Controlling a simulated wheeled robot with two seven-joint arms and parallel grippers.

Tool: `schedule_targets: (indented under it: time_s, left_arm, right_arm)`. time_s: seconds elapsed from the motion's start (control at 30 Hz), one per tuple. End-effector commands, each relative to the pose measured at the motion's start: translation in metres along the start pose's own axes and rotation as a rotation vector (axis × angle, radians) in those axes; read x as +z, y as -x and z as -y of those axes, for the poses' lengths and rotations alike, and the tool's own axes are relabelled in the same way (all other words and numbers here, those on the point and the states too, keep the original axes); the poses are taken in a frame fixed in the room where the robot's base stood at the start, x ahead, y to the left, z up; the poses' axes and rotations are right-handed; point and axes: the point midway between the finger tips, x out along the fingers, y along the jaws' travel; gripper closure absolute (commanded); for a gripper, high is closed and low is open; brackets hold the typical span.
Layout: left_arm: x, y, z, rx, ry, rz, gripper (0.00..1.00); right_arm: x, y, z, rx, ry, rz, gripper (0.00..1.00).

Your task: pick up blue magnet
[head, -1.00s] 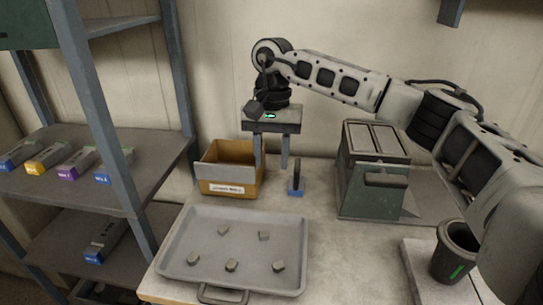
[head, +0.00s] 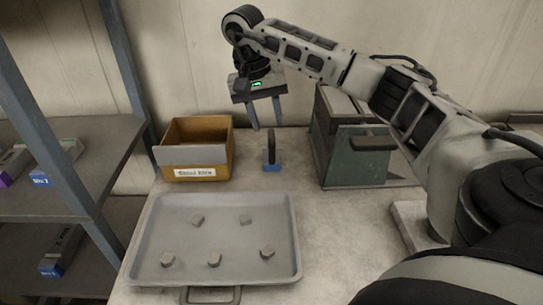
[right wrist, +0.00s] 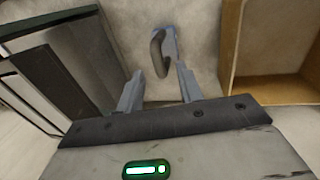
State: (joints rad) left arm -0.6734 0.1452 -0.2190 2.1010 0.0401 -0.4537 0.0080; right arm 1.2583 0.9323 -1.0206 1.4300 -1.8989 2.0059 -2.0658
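The blue magnet (head: 271,156) stands upright on the table, with a blue base and a dark handle, between the cardboard box and the green case. It also shows in the right wrist view (right wrist: 163,50), ahead of the fingertips and roughly between their lines. My right gripper (head: 265,128) is open and empty, above and just behind the magnet in the head view, apart from it. Its two fingers also show in the right wrist view (right wrist: 157,82). My left gripper is not in view.
A labelled cardboard box (head: 195,172) stands left of the magnet. A green case (head: 352,160) stands to its right. A grey tray (head: 215,225) with several small grey lumps lies in front. A shelf (head: 75,160) with labelled boxes stands at the left.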

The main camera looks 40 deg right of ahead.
Motion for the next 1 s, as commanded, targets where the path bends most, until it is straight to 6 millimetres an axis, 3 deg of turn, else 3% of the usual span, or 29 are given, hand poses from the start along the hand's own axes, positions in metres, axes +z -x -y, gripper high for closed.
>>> schedule_targets:
  time_s: [0.3,0.63,0.77,1.0]
  left_arm:
    - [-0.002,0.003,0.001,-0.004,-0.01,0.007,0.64]
    - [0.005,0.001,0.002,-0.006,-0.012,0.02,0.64]
    - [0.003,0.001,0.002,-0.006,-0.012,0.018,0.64]
    - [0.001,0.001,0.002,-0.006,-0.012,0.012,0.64]
  right_arm:
    - [0.003,-0.043,-0.003,0.002,0.0,0.002,0.63]
    - [0.003,-0.05,-0.003,0.001,0.0,0.0,0.63]
    - [0.003,-0.05,-0.003,0.001,0.0,0.0,1.0]
    - [0.003,-0.049,-0.003,0.0,0.0,-0.001,1.0]
